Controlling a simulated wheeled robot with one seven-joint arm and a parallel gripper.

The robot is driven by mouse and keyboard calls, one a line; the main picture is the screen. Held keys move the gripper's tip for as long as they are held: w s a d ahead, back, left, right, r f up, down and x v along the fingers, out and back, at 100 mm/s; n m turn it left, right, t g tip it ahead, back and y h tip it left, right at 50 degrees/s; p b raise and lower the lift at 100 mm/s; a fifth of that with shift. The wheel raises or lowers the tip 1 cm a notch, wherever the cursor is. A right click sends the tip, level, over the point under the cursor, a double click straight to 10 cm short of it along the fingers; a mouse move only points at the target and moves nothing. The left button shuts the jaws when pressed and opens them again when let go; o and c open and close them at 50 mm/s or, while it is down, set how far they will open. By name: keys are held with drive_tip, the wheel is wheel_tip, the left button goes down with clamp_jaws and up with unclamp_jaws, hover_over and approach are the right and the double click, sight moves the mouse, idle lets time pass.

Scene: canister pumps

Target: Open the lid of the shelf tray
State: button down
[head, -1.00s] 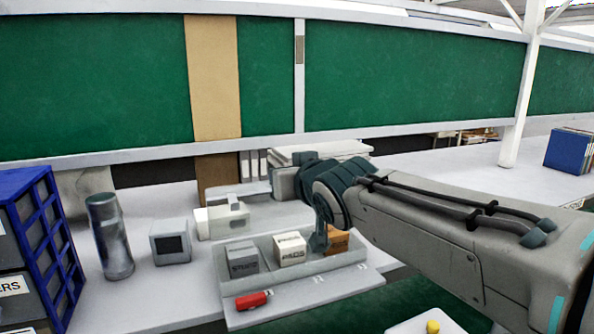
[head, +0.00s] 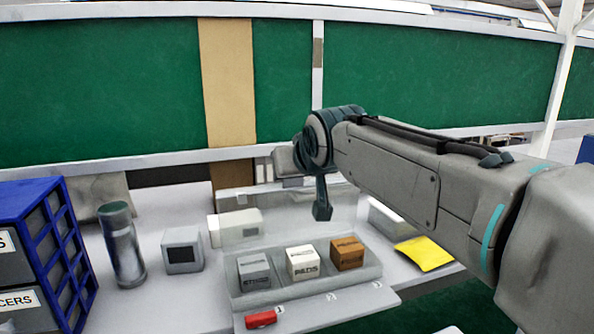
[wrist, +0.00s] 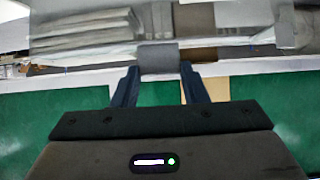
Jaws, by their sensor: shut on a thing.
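The shelf tray (head: 303,291) is grey and stands on the light bench, with a grey, a white and a brown box in its compartments. A pale, see-through lid panel (head: 290,222) stands up behind the tray, tilted back; its exact angle is hard to tell. In the wrist view, my gripper (wrist: 160,70) is shut on the grey tab (wrist: 159,55) at the lid's edge. In the head view, the fingers are mostly hidden by my wrist, above and behind the tray.
A metal cylinder (head: 122,248), a small box with a dark face (head: 183,250) and a white device (head: 235,228) stand left of the tray. A blue drawer rack (head: 62,235) is at far left. A red item (head: 262,319) lies in front; a yellow sheet (head: 425,253) lies right.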

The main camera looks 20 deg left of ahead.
drive_tip(key=shift+r, duration=0.4)
drive_tip(key=c, duration=1)
unclamp_jaws()
drive_tip(key=shift+o, duration=0.8)
drive_tip(key=shift+d, duration=0.1)
drive_tip(key=shift+f, duration=0.15)
drive_tip(key=b+v, duration=0.4)
drive_tip(key=v, duration=1)
drive_tip(key=shift+f, duration=0.1)
